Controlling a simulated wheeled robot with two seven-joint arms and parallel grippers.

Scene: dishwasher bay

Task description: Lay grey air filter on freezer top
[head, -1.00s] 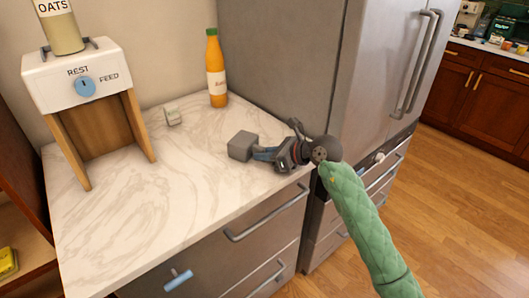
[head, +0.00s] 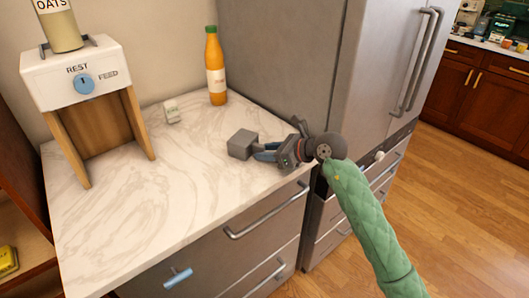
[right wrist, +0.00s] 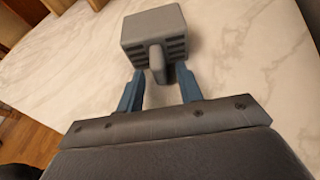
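The grey air filter (head: 241,144) is a small dark grey block with slotted sides and a narrow tab. It rests on the marble counter near the freezer side. In the right wrist view the filter (right wrist: 153,27) is straight ahead, its tab pointing back toward my fingers. My right gripper (head: 263,152) is low over the counter, just right of the filter. In the right wrist view its blue fingers (right wrist: 160,88) are apart, with the tab between their tips and gaps visible. The tall steel freezer (head: 365,70) stands at the right; its top is out of view. My left gripper is not in view.
A white feeder (head: 80,73) on wooden legs holds an oats jar (head: 60,27). The front-left marble (head: 130,220) is clear. Drawers with handles lie below.

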